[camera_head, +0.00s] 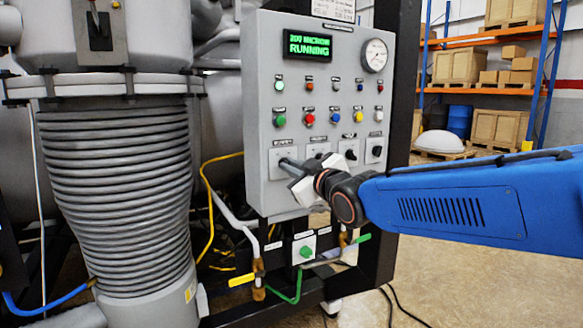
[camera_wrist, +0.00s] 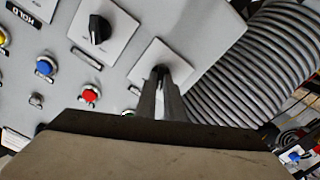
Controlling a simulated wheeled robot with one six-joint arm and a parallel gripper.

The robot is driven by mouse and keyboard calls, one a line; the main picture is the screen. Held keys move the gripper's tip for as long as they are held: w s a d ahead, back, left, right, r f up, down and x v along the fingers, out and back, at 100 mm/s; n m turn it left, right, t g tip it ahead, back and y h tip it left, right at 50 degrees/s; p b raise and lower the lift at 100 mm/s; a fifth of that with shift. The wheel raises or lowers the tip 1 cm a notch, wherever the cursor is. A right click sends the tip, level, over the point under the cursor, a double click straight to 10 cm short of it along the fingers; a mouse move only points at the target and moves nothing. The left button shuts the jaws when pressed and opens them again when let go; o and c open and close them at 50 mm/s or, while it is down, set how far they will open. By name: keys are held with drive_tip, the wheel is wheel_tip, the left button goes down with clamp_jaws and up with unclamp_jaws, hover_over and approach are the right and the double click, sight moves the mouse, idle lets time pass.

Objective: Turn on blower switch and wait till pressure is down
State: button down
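The control panel (camera_head: 262,100) has a green display (camera_head: 308,44) reading "200 MICRON" and "RUNNING". A row of rotary switches runs along its lower part; their labels are too small to read. My gripper (camera_head: 287,163) is at the leftmost switch plate (camera_head: 278,155), its fingers close together. In the wrist view, my fingertips (camera_wrist: 163,80) meet the dark knob of that switch (camera_wrist: 160,71) and appear shut on it. The knob is mostly hidden by the fingers, so I cannot tell its exact angle. A neighbouring black knob (camera_wrist: 98,29) shows clear of the fingers.
A round gauge (camera_head: 375,55) sits at the panel's upper right. Coloured push buttons, including a red one (camera_head: 309,119), lie above the switches. A ribbed grey hose (camera_head: 115,195) stands left of the panel. Pipes and a green-button box (camera_head: 304,248) are below.

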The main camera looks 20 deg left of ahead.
drive_tip(key=shift+m, duration=0.4)
drive_tip(key=m, duration=1)
drive_tip(key=shift+w+d+m, duration=0.1)
drive_tip(key=shift+d+m, duration=0.05)
drive_tip(key=shift+m, duration=0.25)
idle(0.4)
drive_tip(key=c, duration=1.9)
unclamp_jaws()
drive_tip(key=shift+o, duration=0.2)
drive_tip(key=v, duration=1.7)
drive_tip(key=shift+d, duration=0.25)
